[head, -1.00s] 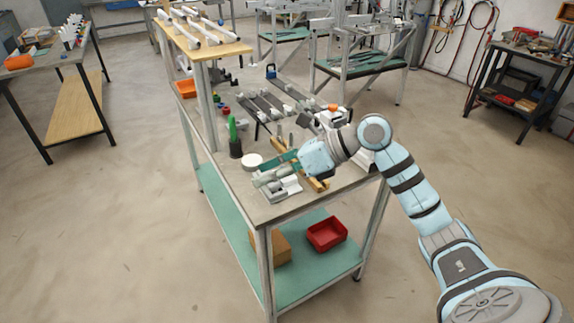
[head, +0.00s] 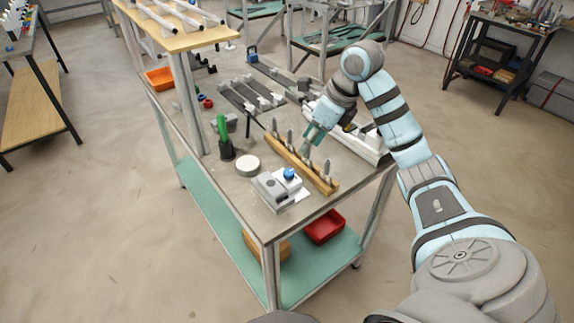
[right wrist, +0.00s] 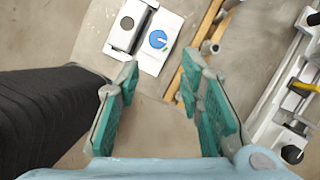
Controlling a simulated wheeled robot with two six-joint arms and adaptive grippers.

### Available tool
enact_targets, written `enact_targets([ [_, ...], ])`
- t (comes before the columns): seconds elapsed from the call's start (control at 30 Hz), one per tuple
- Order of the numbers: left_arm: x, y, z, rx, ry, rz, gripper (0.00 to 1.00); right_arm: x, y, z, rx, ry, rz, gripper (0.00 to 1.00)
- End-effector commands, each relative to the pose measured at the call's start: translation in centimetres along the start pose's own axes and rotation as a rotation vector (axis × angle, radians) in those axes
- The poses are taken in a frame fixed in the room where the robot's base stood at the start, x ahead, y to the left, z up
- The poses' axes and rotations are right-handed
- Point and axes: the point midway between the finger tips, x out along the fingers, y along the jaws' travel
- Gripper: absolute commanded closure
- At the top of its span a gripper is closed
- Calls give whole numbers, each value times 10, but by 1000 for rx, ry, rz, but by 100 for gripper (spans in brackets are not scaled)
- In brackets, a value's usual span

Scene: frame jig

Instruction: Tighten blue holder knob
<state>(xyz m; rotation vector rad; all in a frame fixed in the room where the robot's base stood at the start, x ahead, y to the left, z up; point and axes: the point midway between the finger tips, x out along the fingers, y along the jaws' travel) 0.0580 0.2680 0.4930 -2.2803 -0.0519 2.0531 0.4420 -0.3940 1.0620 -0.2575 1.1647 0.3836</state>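The blue knob (head: 289,173) sits on top of a white and grey holder (head: 268,190) near the front corner of the workbench. In the right wrist view the round blue knob (right wrist: 158,39) has a white mark and sits on the white plate of the holder (right wrist: 149,62), beside a grey block. My right gripper (head: 312,136) is raised over the bench behind the holder, apart from the knob. In the right wrist view its green-padded fingers (right wrist: 160,72) are spread with nothing between them. My left gripper is not in view.
A wooden rack (head: 291,160) with several upright grey tools stands just behind the holder. A white round disc (head: 248,165) and a dark cup with a green item (head: 226,148) stand to the left. A long white rail fixture (head: 352,138) lies to the right.

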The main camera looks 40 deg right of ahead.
Motion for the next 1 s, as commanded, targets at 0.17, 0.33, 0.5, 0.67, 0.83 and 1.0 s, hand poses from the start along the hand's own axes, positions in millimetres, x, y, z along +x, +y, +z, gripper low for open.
enact_targets([
  [0.17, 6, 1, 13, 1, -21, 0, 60, 53, 3, 0, -1, 0, 8, 66],
  [0.33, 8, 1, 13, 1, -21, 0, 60, 97, 2, 0, 0, -1, 6, 66],
  [0.5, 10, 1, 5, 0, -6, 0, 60, 119, 1, 0, 1, -2, 2, 66],
  [0.67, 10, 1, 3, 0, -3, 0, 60, 123, 0, 0, 0, -2, 1, 66],
  [0.83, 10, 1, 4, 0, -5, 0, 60, 122, 0, 0, 0, -3, 1, 75],
  [1.0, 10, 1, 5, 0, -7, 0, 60, 122, 0, 0, 0, -3, 1, 100],
])
